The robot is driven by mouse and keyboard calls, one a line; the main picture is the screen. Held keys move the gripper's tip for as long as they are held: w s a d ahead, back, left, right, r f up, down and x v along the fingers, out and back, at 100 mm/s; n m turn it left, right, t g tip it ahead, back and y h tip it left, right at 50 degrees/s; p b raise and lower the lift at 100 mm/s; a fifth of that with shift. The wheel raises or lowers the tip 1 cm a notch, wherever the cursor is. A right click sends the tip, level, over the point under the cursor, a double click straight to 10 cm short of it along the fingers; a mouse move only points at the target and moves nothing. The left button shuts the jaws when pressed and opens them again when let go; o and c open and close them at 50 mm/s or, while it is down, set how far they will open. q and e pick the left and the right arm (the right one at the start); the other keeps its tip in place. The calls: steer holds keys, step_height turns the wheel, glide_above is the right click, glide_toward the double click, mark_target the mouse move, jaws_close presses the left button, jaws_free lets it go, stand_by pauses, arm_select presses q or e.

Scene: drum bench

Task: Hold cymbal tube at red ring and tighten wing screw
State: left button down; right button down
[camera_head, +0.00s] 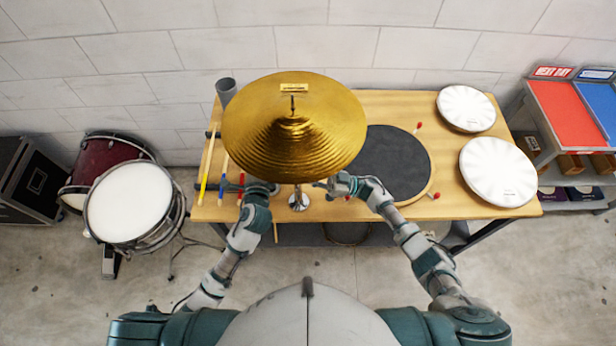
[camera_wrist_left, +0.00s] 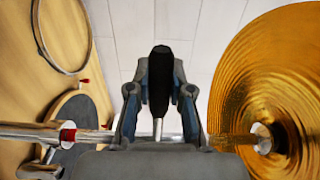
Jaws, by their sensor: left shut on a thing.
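The gold cymbal (camera_head: 292,140) sits on a stand with a round metal foot (camera_head: 298,202) on the bench; it hides most of the tube in the head view. In the left wrist view the silver cymbal tube (camera_wrist_left: 30,131) runs across the picture, with the red ring (camera_wrist_left: 67,134) left of my gripper and the cymbal (camera_wrist_left: 258,85) at right. My left gripper (camera_head: 273,188) is shut on the tube, between the ring and the cymbal, apart from the ring. My right gripper (camera_head: 334,186) is right of the tube, below the cymbal's rim; its jaws are unclear.
A dark round pad (camera_head: 398,165) lies on the bench (camera_head: 450,210), with two white drum heads (camera_head: 497,172) (camera_head: 466,107) at right. Sticks (camera_head: 208,165) lie at the left, by a grey cup (camera_head: 226,88). Drums (camera_head: 130,202) stand on the floor at left.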

arm_select(q)
steer(key=shift+r, duration=0.2)
steer(key=c, duration=1)
jaws_free()
steer(key=shift+f, duration=0.1)
steer(key=shift+s, duration=0.1)
steer(key=s, duration=1.1)
steer(key=shift+s+f, duration=0.1)
steer(key=shift+s, duration=0.25)
